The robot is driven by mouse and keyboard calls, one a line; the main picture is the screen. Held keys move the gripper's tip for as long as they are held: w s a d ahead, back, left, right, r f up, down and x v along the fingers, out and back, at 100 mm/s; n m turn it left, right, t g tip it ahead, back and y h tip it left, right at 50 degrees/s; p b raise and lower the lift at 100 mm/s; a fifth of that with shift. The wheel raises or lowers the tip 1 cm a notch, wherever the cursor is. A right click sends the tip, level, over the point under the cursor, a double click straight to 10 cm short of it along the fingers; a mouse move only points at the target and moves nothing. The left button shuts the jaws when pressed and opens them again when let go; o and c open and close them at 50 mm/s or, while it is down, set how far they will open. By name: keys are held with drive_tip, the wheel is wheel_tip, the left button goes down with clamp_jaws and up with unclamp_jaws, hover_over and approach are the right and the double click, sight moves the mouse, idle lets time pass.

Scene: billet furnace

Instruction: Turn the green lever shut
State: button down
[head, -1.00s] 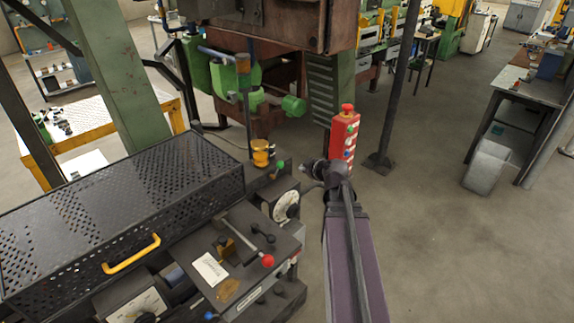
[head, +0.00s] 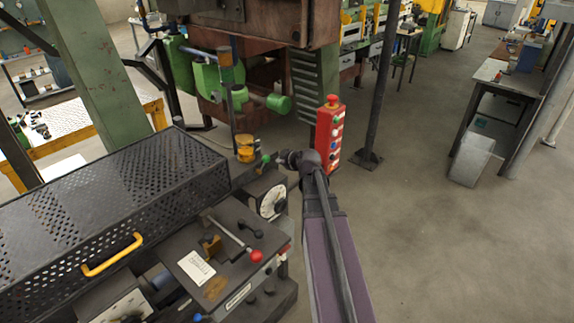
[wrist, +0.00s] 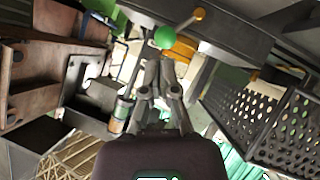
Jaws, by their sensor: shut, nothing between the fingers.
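The green lever shows as a round green knob (head: 265,158) at the back right corner of the dark machine, beside a yellow cylinder (head: 245,148). In the wrist view the green knob (wrist: 165,37) is just beyond my fingertips. My gripper (head: 281,158) is to the right of the knob in the head view, very close to it. In the wrist view my gripper (wrist: 159,66) has its fingers together and holds nothing. I cannot tell whether the fingertips touch the knob. Most of the lever's shaft is hidden or too small to make out.
A white dial (head: 271,202) and a red-knobbed lever (head: 256,255) are on the machine nearer me. A perforated black cover (head: 110,200) with a yellow handle (head: 112,254) fills the left. A red button box (head: 328,137) stands just behind my gripper. The floor at right is open.

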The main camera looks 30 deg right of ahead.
drive_tip(key=b+x, duration=0.3)
drive_tip(key=x, duration=0.3)
drive_tip(key=shift+w+f, duration=0.2)
drive_tip(key=shift+w, duration=0.15)
drive_tip(key=shift+w+d+r, duration=0.1)
drive_tip(key=shift+w+d, duration=0.05)
drive_tip(key=shift+a, duration=0.2)
